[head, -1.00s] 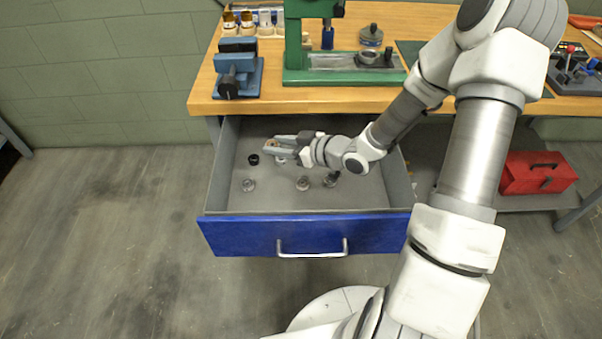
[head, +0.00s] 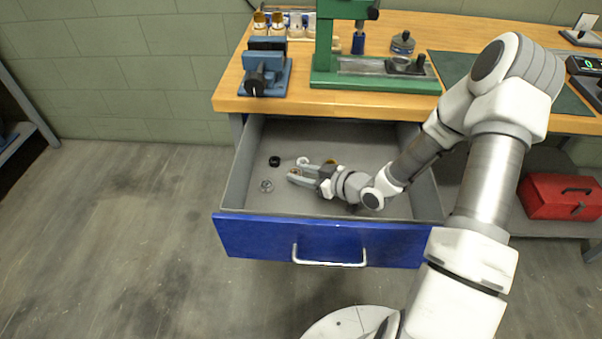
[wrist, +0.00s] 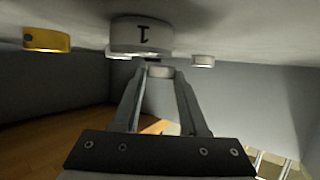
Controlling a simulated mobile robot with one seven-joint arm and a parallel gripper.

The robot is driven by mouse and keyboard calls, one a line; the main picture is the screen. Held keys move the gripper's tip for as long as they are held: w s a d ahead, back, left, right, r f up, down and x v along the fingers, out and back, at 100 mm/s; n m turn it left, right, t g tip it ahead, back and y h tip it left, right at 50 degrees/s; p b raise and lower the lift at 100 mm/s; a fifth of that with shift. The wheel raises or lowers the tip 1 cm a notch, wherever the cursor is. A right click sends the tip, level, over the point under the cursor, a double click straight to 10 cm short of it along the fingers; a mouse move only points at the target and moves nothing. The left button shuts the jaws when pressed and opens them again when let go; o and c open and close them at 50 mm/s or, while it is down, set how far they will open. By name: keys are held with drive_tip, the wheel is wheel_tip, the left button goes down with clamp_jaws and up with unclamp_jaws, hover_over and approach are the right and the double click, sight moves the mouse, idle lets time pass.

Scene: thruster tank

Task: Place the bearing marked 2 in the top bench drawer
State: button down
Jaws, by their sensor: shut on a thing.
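My gripper (head: 297,174) is low inside the open blue-fronted top bench drawer (head: 320,238), pointing left. It is shut on a small pale, round bearing (wrist: 160,72), which shows between the fingertips in the wrist view. Any mark on this bearing cannot be read. The wrist view is upside down, with the drawer floor at the top. There, a pale bearing marked 1 (wrist: 141,36) is close to the fingertips. A gold bearing (wrist: 46,39) is to the left, and another pale bearing (wrist: 203,61) to the right. My arm hides part of the drawer floor.
A black ring (head: 274,161), a white ring (head: 302,160) and a silver bearing (head: 266,186) lie in the drawer near my fingertips. The bench (head: 300,101) overhangs the drawer's back. It carries a blue vise (head: 265,70) and a green press (head: 325,50). A red toolbox (head: 560,197) stands right.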

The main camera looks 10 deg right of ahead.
drive_tip(key=shift+s+f+b, duration=0.2)
drive_tip(key=shift+f+b, duration=0.25)
drive_tip(key=shift+f, duration=0.2)
drive_tip(key=shift+c, duration=2.2)
unclamp_jaws()
drive_tip(key=shift+s+f, duration=0.1)
drive_tip(key=shift+f, duration=0.1)
drive_tip(key=shift+r+p, duration=0.55)
drive_tip(key=shift+r, duration=0.05)
drive_tip(key=p+v, duration=0.1)
drive_tip(key=v, duration=0.1)
drive_tip(key=p+v, duration=0.1)
drive_tip(key=v, duration=0.2)
drive_tip(key=p+v, duration=0.1)
drive_tip(key=v, duration=0.1)
drive_tip(key=shift+d+r, duration=0.2)
drive_tip(key=shift+r, duration=0.15)
